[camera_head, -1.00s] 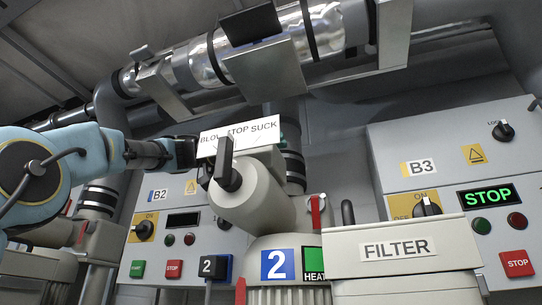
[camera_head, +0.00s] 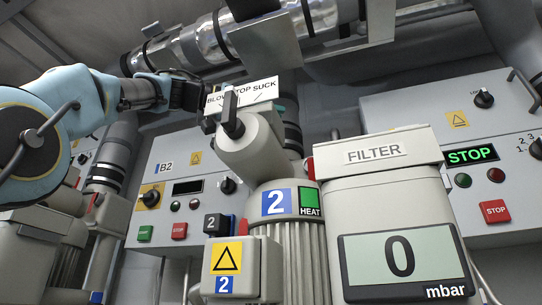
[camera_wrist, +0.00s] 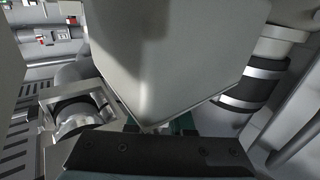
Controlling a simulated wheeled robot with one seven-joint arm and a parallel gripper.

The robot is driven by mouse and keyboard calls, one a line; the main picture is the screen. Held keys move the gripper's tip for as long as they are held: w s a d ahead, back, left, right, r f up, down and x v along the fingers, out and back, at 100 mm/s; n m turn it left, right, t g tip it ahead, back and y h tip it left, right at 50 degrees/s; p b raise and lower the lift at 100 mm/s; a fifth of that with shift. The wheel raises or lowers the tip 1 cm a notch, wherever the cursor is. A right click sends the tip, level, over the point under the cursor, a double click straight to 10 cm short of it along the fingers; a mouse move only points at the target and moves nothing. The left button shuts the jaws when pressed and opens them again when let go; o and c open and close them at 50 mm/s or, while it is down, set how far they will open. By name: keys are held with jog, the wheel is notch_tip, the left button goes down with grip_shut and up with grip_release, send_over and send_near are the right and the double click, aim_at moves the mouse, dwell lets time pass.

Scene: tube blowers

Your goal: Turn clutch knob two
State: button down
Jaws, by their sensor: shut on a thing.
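Clutch knob two (camera_head: 231,115) is a black lever-shaped knob on the grey housing of unit 2, below a BLOW STOP SUCK label (camera_head: 243,94). Its lever stands nearly upright, close to the STOP mark. My gripper (camera_head: 207,112) comes in from the left and sits right against the knob's left side and the label's left end. It is shut on the knob, but the contact is partly hidden. In the wrist view the dark gripper body fills the bottom, and a big grey housing (camera_wrist: 170,60) hides the fingertips.
A FILTER box (camera_head: 376,150) with a 0 mbar display (camera_head: 402,258) stands to the right. Panel B2 (camera_head: 180,185) is behind at left, panel B3 (camera_head: 430,115) at right. A shiny pipe (camera_head: 190,45) runs overhead. A black-banded pipe (camera_wrist: 250,85) is close at right in the wrist view.

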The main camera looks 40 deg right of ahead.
dwell(0.4)
jog(key=c, duration=0.8)
grip_release()
jog(key=b+v, duration=0.2)
jog(key=v, duration=0.9)
jog(key=shift+s, duration=0.1)
